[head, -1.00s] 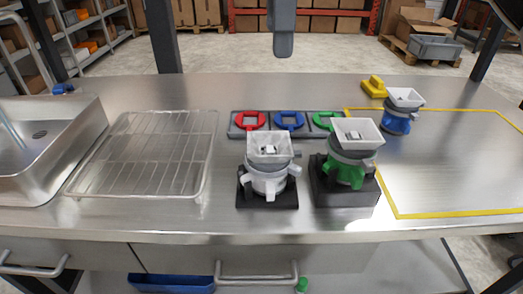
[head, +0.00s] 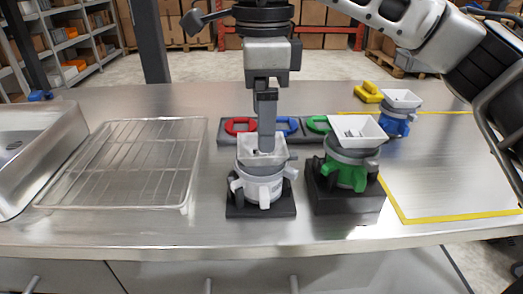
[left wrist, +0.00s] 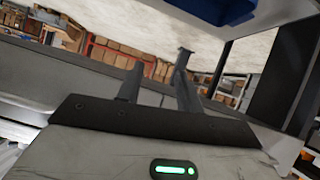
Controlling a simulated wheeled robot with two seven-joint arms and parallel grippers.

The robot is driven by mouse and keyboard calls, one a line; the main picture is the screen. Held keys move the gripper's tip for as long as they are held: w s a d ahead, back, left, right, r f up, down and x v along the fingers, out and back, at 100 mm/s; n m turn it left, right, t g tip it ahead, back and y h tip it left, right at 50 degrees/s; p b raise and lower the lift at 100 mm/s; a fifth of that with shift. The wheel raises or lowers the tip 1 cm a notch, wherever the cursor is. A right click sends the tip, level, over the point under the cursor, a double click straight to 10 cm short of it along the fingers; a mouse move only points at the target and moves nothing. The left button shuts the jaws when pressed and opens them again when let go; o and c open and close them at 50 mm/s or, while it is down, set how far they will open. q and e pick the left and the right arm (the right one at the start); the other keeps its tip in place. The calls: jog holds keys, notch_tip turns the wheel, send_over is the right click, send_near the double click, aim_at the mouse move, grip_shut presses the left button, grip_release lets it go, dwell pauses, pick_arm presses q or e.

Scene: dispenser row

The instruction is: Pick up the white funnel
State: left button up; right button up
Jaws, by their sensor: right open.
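A white, square-mouthed funnel (head: 250,145) sits on a grey-white dispenser body (head: 262,185) on a black base, near the front middle of the bench in the head view. My right gripper (head: 266,150) points straight down over it, with its fingertips at the funnel's mouth. The fingers line up one behind the other and hide part of the funnel; contact cannot be told. The right gripper is open. My left gripper (left wrist: 160,68) shows only in the left wrist view, its two fingers apart with nothing between them.
A green dispenser (head: 345,172) with a similar funnel (head: 358,130) stands close on the right; a blue dispenser (head: 396,122) is farther back. A tray with coloured rings (head: 240,124) lies behind. A wire rack (head: 130,165) and sink (head: 40,150) are left. The yellow-outlined area (head: 440,175) is mostly clear.

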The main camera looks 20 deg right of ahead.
notch_tip(320, 180, down, 4)
jog(key=shift+a+f, duration=0.1)
jog(key=c, duration=1)
jog(key=shift+c, duration=0.2)
